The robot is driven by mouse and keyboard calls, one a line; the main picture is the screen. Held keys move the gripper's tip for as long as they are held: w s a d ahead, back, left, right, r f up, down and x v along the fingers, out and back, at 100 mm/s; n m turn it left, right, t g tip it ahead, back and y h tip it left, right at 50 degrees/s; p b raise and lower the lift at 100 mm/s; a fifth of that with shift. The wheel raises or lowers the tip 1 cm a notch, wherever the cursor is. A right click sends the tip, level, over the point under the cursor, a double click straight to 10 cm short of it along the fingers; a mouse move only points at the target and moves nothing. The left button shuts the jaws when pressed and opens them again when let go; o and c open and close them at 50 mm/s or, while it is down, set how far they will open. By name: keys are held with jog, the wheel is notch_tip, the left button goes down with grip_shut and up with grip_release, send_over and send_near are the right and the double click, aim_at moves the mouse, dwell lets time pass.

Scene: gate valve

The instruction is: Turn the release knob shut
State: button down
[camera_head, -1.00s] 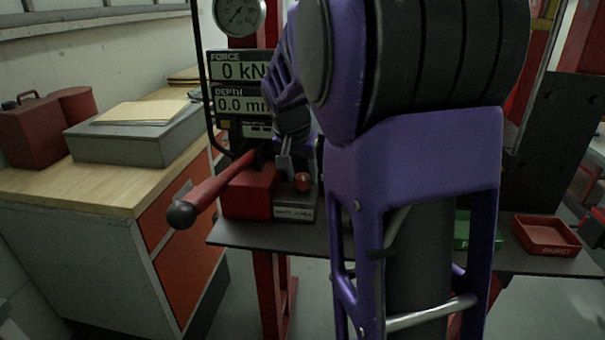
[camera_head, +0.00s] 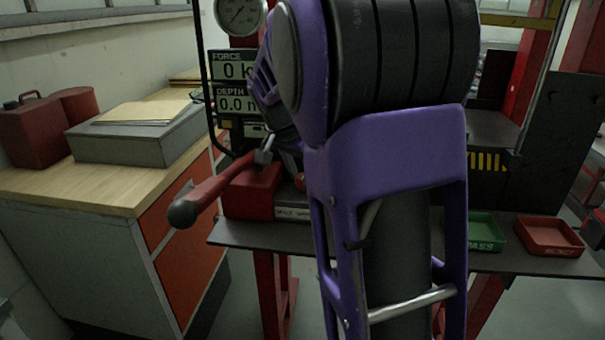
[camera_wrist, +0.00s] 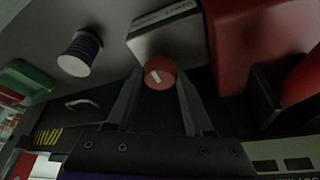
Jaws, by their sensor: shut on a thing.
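The release knob (camera_wrist: 165,66) is a round red knob with a white pointer mark. In the wrist view it sits between the two fingertips of my gripper (camera_wrist: 160,77), near the pale label block (camera_wrist: 168,36). The mark slants across the knob face. My gripper is shut on the knob, one finger on each side. In the head view the knob (camera_head: 299,181) shows only as a red sliver beside my arm. One grey finger of my gripper (camera_head: 265,152) shows above the red block; the rest is hidden by my arm.
A red lever with a dark ball end (camera_head: 205,197) juts out left of the knob. The red block (camera_head: 250,192) stands beside it. Displays (camera_head: 232,85) and a gauge (camera_head: 240,14) are above. Green (camera_head: 484,232) and red trays (camera_head: 549,236) lie right.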

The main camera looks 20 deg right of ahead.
jog(key=shift+c, duration=1.4)
grip_release()
jog(key=p+v, duration=0.2)
jog(key=v, duration=1.5)
jog(key=shift+r, duration=0.2)
